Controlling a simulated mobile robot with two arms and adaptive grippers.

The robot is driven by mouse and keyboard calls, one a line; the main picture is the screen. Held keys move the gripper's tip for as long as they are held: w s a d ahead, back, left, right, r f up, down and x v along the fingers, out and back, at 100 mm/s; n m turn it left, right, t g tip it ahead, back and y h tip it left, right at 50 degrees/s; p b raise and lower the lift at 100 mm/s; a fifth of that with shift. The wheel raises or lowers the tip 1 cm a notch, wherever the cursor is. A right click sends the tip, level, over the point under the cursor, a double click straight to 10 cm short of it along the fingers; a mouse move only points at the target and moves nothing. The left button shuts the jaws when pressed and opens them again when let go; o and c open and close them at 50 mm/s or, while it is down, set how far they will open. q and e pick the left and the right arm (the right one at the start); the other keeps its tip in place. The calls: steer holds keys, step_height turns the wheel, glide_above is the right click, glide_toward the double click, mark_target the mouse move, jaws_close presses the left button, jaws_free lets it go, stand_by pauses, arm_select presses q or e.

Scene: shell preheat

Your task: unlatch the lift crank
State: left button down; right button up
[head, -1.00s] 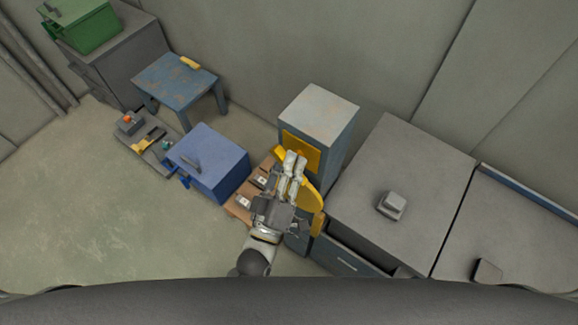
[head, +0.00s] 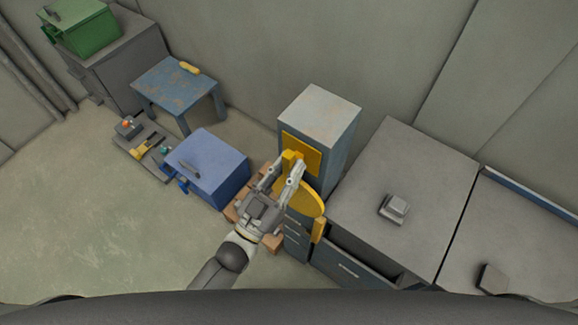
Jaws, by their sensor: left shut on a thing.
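The lift crank is a yellow disc (head: 309,199) on the front of a tall blue-grey cabinet (head: 320,113), with a yellow handle (head: 318,230) at its lower right. A yellow plate (head: 306,146) is on the cabinet above the disc. A small yellow piece (head: 289,158), which looks like the latch, stands out in front of the plate. My left gripper (head: 283,168) has its fingers either side of this piece and is shut on it. The gripper hides part of the disc and the lower latch. My right gripper is not in view.
A blue box (head: 213,160) and a brown wooden pallet (head: 231,213) are left of the cabinet. Grey counters (head: 410,170) with an open drawer (head: 345,262) stand close on the right. A blue table (head: 172,88) is behind. The floor at left is clear.

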arm_select(q)
steer(key=shift+f+m, duration=0.1)
steer(key=shift+m, duration=0.3)
steer(key=c, duration=1.3)
jaws_free()
steer(key=v, duration=1.2)
steer(key=shift+a, duration=0.15)
